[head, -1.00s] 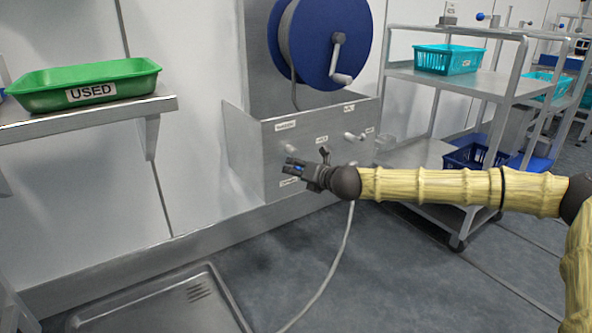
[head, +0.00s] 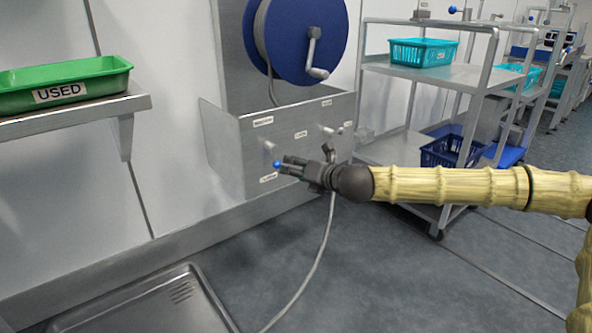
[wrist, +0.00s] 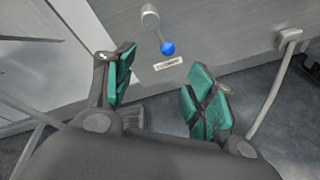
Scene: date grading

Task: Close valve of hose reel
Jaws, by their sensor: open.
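The hose reel (head: 318,38) is a blue drum with a crank, mounted above a grey metal box (head: 226,150) with several labelled fittings. A valve lever with a blue ball tip (head: 277,164) is on the box's front, low down by a label. In the wrist view the blue ball (wrist: 168,48) hangs from a metal stem (wrist: 150,17), just above a label (wrist: 168,63). My gripper (head: 286,167) is open and empty in front of the box. In the wrist view, the ball appears beyond the gap between its green-padded fingers (wrist: 160,75), apart from both.
A pale hose (head: 318,265) runs from the box to the floor. A metal cart (head: 480,82) with baskets stands right of the reel. At left a shelf (head: 70,118) holds a green USED tray (head: 103,67). A floor basin (head: 215,308) lies below.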

